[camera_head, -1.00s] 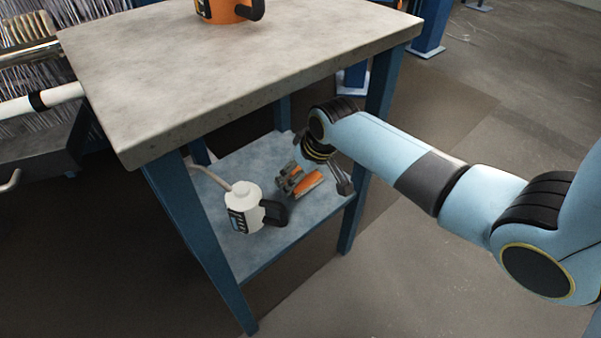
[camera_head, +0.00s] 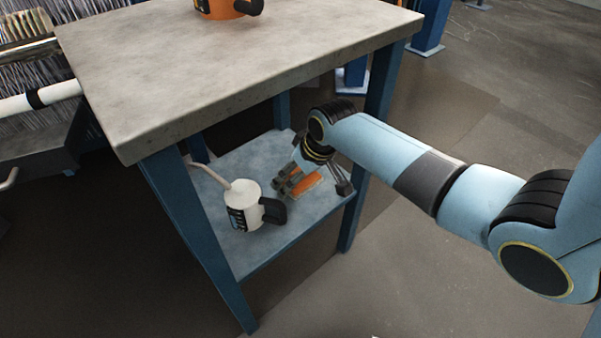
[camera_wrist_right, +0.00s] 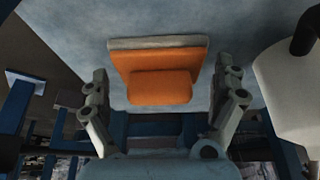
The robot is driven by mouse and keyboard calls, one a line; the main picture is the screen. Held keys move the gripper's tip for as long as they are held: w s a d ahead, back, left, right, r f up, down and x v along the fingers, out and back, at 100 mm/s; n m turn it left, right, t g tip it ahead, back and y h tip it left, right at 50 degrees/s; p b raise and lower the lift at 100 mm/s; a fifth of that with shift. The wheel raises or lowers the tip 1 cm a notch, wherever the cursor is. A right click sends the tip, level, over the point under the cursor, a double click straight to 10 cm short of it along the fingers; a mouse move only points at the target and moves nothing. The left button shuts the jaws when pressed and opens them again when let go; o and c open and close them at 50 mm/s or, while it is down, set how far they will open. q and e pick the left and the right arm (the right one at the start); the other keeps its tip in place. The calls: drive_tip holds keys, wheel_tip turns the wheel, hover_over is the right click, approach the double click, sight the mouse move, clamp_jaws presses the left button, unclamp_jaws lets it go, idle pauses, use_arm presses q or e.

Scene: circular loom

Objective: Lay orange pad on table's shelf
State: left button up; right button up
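The orange pad (camera_head: 308,184), an orange block with a grey backing, lies on the table's blue-grey lower shelf (camera_head: 262,160). In the right wrist view the pad (camera_wrist_right: 160,75) shows its orange face and raised orange grip. My right gripper (camera_head: 290,184) reaches in under the tabletop, right at the pad. In the right wrist view my right gripper's fingers (camera_wrist_right: 163,108) are spread wide, with visible gaps between them and the pad's sides. Part of the pad is hidden by the gripper in the head view. My left gripper is not in view.
A white can with a spout and dark handle (camera_head: 243,204) stands on the shelf left of the pad. The thick tabletop (camera_head: 230,65) overhangs the shelf, with an orange container (camera_head: 226,8) on it. Blue table legs (camera_head: 196,230) bound the shelf.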

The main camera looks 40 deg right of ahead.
sight(309, 188)
drive_tip(key=v, duration=0.7)
drive_tip(key=shift+s+r, duration=0.1)
drive_tip(key=shift+r, duration=0.2)
idle(0.3)
